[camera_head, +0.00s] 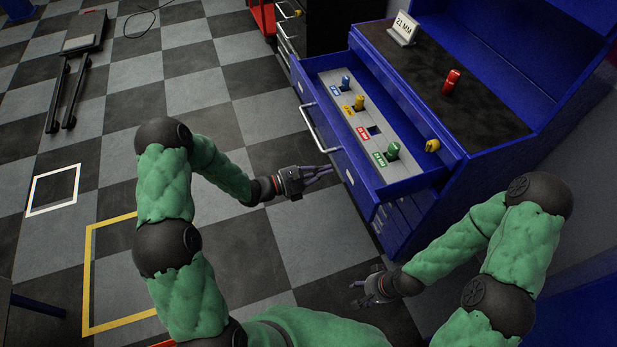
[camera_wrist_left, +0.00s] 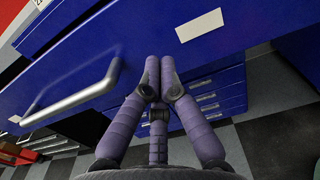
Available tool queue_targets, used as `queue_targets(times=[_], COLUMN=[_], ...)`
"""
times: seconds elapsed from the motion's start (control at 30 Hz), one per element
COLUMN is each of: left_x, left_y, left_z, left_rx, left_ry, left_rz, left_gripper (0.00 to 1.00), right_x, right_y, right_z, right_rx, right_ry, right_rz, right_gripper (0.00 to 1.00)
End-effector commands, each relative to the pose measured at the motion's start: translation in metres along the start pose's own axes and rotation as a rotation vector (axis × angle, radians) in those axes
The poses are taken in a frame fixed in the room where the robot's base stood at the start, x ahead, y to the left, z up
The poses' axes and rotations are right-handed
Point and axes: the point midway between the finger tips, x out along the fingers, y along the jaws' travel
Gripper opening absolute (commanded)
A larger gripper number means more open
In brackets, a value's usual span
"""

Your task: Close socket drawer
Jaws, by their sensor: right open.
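The blue socket drawer (camera_head: 335,160) stands pulled out of the blue cabinet. Its grey insert (camera_head: 399,167) holds a blue socket (camera_head: 346,82), a yellow socket (camera_head: 359,102) and a green socket (camera_head: 393,150); the slot by the red label is empty. The drawer's metal handle (camera_head: 318,127) also shows in the left wrist view (camera_wrist_left: 78,100). My left gripper (camera_head: 328,171) is shut and empty in front of the drawer's front face, to the right of the handle in its wrist view (camera_wrist_left: 158,72). My right gripper (camera_head: 358,293) is open and empty, low before the cabinet.
A red socket (camera_head: 451,82) and a "21 MM" sign (camera_head: 404,27) stand on the dark worktop (camera_head: 440,65). A black cabinet (camera_head: 330,25) stands behind.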

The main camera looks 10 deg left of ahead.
Motion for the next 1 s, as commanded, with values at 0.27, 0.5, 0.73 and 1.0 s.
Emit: queue_targets(times=[0.27, 0.5, 0.73, 1.0], left_x=[0.031, 0.035, 0.035, 0.043], left_y=[0.000, 0.000, 0.000, 0.000], left_z=[-0.001, 0.000, 0.000, 0.001], left_rx=[0.002, 0.000, 0.000, 0.000], left_ry=[0.000, 0.000, 0.001, 0.000], left_rz=[-0.001, 0.000, 0.000, -0.001], left_gripper=[0.00, 0.00, 0.00, 0.00], right_x=[0.013, 0.013, 0.013, 0.009], right_y=[0.005, 0.005, 0.005, 0.003], right_z=[0.000, 0.000, -0.001, 0.000], right_rx=[0.000, 0.000, 0.000, 0.000], right_ry=[0.000, 0.000, 0.000, 0.000], right_rz=[0.000, 0.000, 0.000, 0.000], right_gripper=[0.55, 0.55, 0.55, 0.55])
